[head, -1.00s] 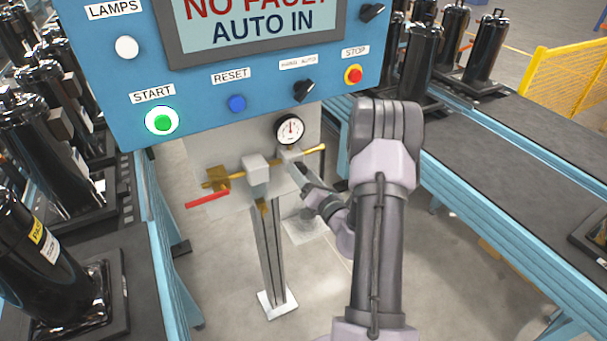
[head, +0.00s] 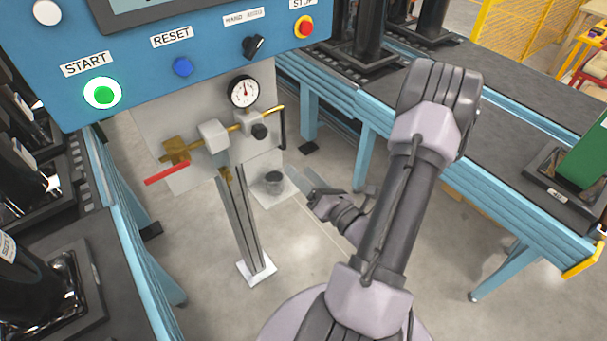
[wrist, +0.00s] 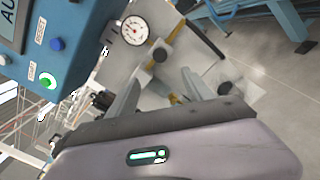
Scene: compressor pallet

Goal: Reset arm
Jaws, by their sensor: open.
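My gripper (head: 304,184) hangs in front of the valve panel, to the right of its post and below the blue control panel (head: 205,65). It is open and empty. In the wrist view its two fingers (wrist: 160,97) stand apart, with the valve panel and gauge (wrist: 135,30) beyond them. My arm is folded, with its elbow raised over the right side of the head view.
The control panel has a lit green START button (head: 102,93), a blue RESET button (head: 183,67) and a red STOP button (head: 304,27). A red-handled valve (head: 168,174) is below. Conveyors (head: 530,115) run on both sides. Open floor lies between.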

